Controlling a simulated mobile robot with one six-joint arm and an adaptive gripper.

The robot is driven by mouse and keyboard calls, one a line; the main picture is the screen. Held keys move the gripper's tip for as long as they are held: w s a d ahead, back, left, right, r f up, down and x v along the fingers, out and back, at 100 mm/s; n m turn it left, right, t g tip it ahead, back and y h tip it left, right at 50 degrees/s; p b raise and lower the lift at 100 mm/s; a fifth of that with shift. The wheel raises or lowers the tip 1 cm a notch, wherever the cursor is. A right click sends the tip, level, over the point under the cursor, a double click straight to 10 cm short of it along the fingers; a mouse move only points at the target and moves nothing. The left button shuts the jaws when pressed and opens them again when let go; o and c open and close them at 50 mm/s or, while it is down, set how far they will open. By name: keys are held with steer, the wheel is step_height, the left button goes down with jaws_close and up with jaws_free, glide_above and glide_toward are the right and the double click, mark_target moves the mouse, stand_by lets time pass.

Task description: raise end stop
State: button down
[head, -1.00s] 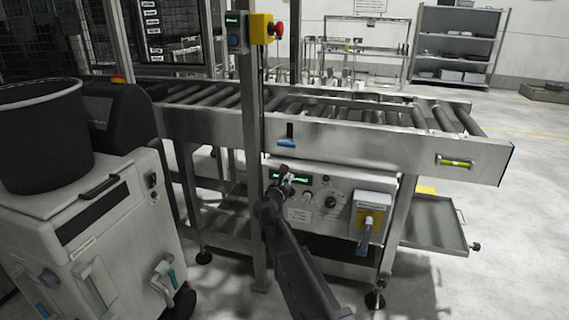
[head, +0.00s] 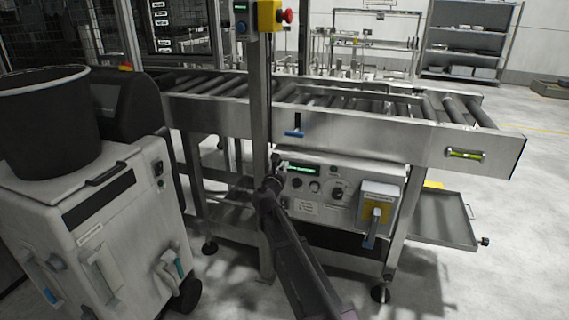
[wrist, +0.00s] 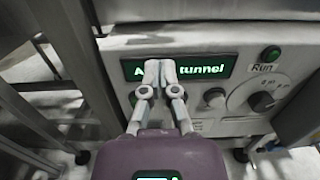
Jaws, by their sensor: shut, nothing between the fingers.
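A blue handle (head: 295,133) sits at the lower end of a dark vertical slot (head: 298,120) in the side plate of the roller conveyor (head: 390,132). No part is clearly marked as the end stop, so I cannot tell for certain which one it is. My gripper (head: 276,163) is below and left of the blue handle, near the left end of the control panel, apart from the handle. In the wrist view its fingertips (wrist: 160,70) are together and empty, in front of the green-lettered display (wrist: 205,70), covering part of its text. The handle is not in the wrist view.
The control panel (head: 318,207) has a display, knobs and a yellow-backed switch lever (head: 374,217). A steel post (head: 260,100) carrying a yellow box with a red button (head: 272,15) stands close left of my gripper. A white cabinet (head: 105,220) is at left.

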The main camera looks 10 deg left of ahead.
mark_target(291, 157)
steer(key=w, duration=0.8)
steer(key=shift+w+d+r, duration=0.2)
steer(key=shift+w+d, duration=0.05)
steer(key=shift+w, duration=0.1)
steer(key=r+p, duration=0.4)
steer(key=shift+w+d, duration=0.1)
steer(key=shift+w, duration=0.3)
step_height(291, 157, up, 6)
steer(key=p, duration=0.6)
steer(key=shift+p, duration=0.3)
steer(key=f+b, duration=0.2)
steer(key=b, duration=0.1)
steer(key=f+b, duration=0.1)
steer(key=f, duration=0.1)
steer(key=shift+s, duration=0.35)
steer(key=s, duration=1)
steer(key=shift+a+f, duration=0.15)
steer(key=shift+a, duration=0.3)
